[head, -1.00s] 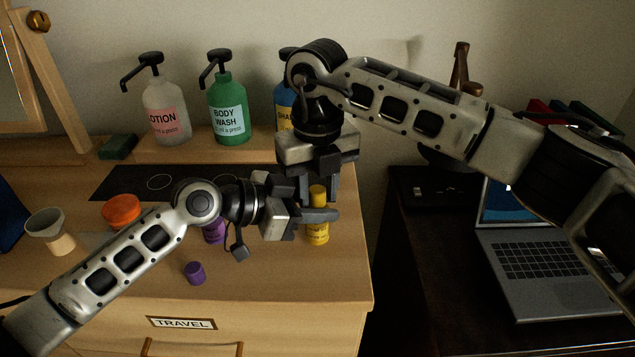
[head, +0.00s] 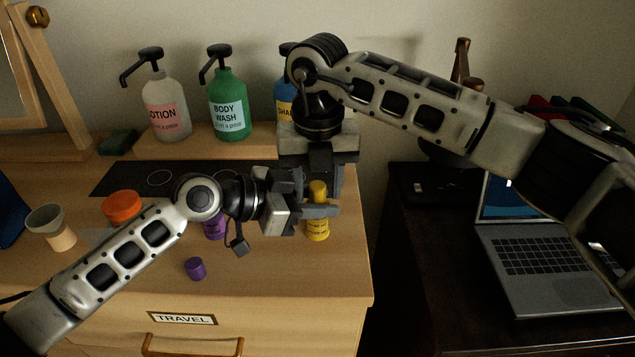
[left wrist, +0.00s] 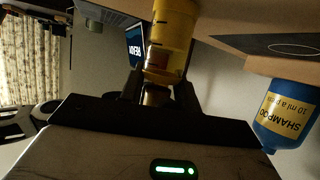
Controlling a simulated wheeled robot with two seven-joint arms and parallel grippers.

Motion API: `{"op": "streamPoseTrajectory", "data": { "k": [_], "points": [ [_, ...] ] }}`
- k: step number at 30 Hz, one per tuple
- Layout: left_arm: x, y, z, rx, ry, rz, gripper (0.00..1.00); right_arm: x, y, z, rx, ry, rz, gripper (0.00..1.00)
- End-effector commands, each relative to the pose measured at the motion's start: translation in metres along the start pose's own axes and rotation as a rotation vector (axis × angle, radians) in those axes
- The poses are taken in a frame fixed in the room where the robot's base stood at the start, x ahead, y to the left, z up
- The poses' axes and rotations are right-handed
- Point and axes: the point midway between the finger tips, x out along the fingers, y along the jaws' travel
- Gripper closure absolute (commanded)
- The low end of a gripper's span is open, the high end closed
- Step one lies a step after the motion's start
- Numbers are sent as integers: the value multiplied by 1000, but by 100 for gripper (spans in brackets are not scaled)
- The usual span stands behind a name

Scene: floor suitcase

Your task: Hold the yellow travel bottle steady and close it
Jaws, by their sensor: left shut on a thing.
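The yellow travel bottle (head: 318,229) stands upright near the right front edge of the dresser top, with a yellow cap (head: 318,190) on its top. My left gripper (head: 322,211) is shut on the bottle just below the cap. In the left wrist view the bottle (left wrist: 172,35) appears upside down between the left fingers (left wrist: 160,95). My right gripper (head: 322,178) points down from above, directly over or behind the cap. Its fingers are dark and partly hidden, so whether they touch the cap or are open is unclear.
A purple bottle (head: 214,228) stands behind my left wrist, and a loose purple cap (head: 195,268) lies in front. Pump bottles (head: 229,108) line the back. A laptop (head: 545,262) stands at the right.

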Motion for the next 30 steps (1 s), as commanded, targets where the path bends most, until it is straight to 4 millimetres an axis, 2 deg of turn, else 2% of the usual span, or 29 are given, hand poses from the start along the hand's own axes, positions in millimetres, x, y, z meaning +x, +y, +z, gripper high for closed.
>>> {"op": "streamPoseTrajectory", "data": {
  "k": [10, 20, 28, 29, 30],
  "points": [
    [1, 0, 2, -1, -5, 2, 100, -3, 2, 0, -4, -1, 3, 55],
    [1, 1, 2, -1, -5, 3, 100, -43, 2, 0, -6, -2, 5, 55],
    [1, 1, 2, -2, -5, 3, 100, -45, 1, 0, -4, 1, 2, 55],
    [1, 1, 2, -2, -5, 3, 100, -45, 1, 0, -4, 1, 2, 63],
    [1, 1, 2, -2, -5, 3, 100, -47, 1, 0, -11, 0, 2, 67]
  ]
}}
